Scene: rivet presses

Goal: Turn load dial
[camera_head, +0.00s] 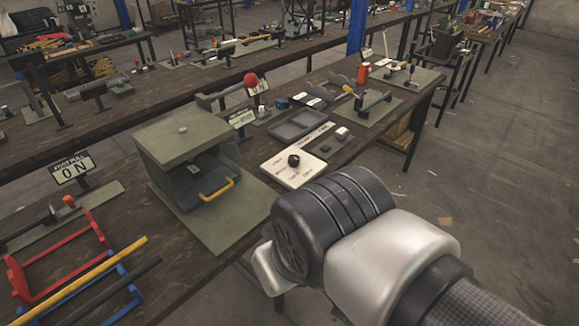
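A round black knob (293,160) sits on a pale dial plate (303,179) on the workbench, right of the green press box. It looks like the load dial. Small markings ring the knob, but they are too small to read, and its pointer direction cannot be told. My arm reaches in from the lower right, with its dark ribbed joint just below and right of the plate in the picture. My gripper itself does not show. Nothing is seen touching the knob.
The green press box (185,135) with a yellow handle (217,190) stands left of the dial. A dark tray (299,124) and a red-knobbed lever (250,79) lie behind it. A red rack (58,262) is front left. Open floor (500,180) lies to the right.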

